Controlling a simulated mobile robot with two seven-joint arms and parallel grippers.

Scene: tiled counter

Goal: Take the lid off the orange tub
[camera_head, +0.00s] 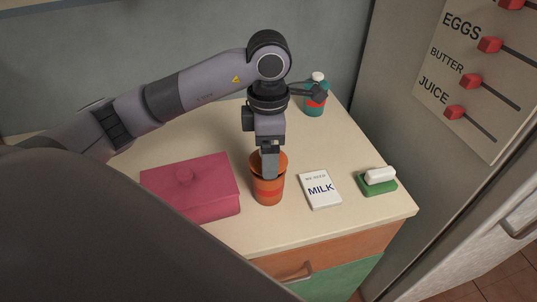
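The orange tub (268,192) stands upright on the counter, right of the pink box. My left gripper (270,176) comes in from the left and points straight down at the tub's top. Its fingers overlap the tub's rim and upper front in the picture. I cannot tell whether they are inside the tub, touching it or just above it. The fingers look close together, but the gap between them is hidden. The gripper covers much of the tub's top, so I cannot make out a separate lid. My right gripper is not in view.
A pink box (205,188) with a knobbed top stands left of the tub. A "MILK" note (320,190) and a green dish (376,186) with a white bar lie to the right. A teal bottle (315,104) stands behind. The counter's front edge (335,237) is close.

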